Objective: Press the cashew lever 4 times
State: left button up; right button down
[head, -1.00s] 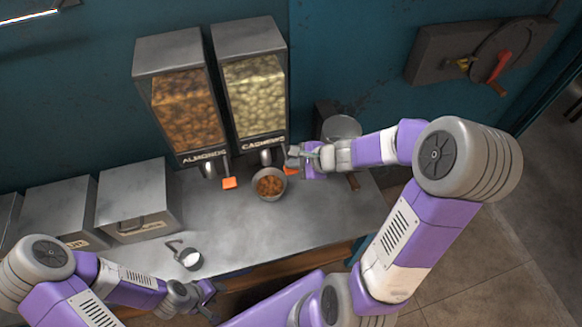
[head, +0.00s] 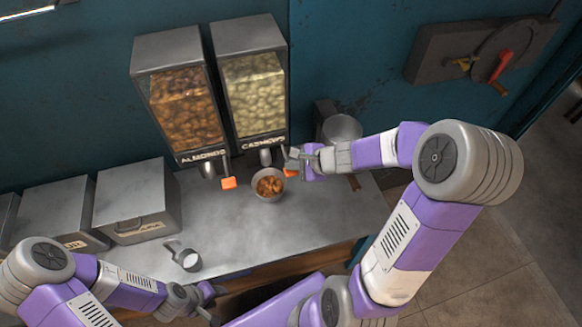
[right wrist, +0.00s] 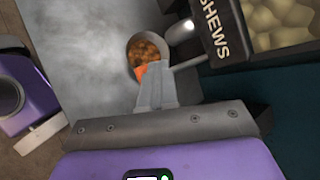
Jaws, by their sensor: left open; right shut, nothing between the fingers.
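The cashew dispenser (head: 255,95) stands against the wall, right of the almond dispenser (head: 185,108). Its orange-tipped cashew lever (head: 291,172) is at its lower right, and the orange tip (right wrist: 141,71) also shows in the right wrist view. My right gripper (head: 293,160) is shut and empty, with its fingertips at the lever tip; contact is hard to tell. A metal bowl (head: 268,197) holding brown nuts sits on the counter below the cashew spout (head: 265,157). My left gripper (head: 212,301) is open and empty near the counter's front edge.
The almond lever (head: 229,183) has an orange tip left of the bowl. Metal boxes (head: 137,210) line the left. A round container (head: 342,130) stands behind my right arm. The counter's front middle is clear.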

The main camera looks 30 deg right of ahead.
jog(key=shift+f+b, duration=0.5)
dwell(0.4)
jog(key=shift+r, duration=0.1)
jog(key=shift+r+p, duration=1.45)
jog(key=shift+r, duration=0.15)
notch_tip(320, 180, up, 5)
jog(key=p, duration=0.4)
dwell(2.0)
